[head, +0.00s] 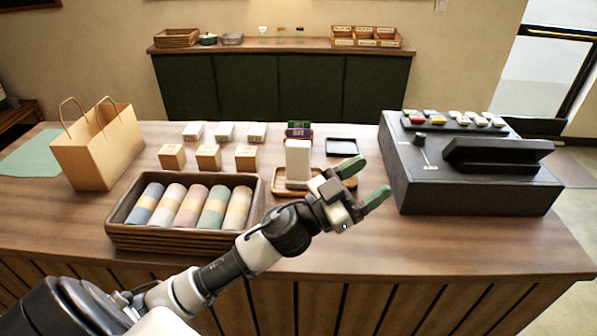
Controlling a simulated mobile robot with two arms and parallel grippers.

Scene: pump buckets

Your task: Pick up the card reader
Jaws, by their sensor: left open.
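A white upright block (298,160), which may be the card reader, stands on a small wooden tray (277,184) in the middle of the counter. I cannot see a screen or keys on it. My left gripper (364,183) has green fingertips spread apart, with nothing between them. It is in front and to the right of the white block, and its wrist hides part of the tray. My right gripper is not in view.
A basket of rolled cloths (180,240) lies left of my arm. A black cash register (470,185) stands at the right. A paper bag (97,150), small boxes (208,157) and a flat black tray (341,147) are also on the counter (450,240). Its front right is clear.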

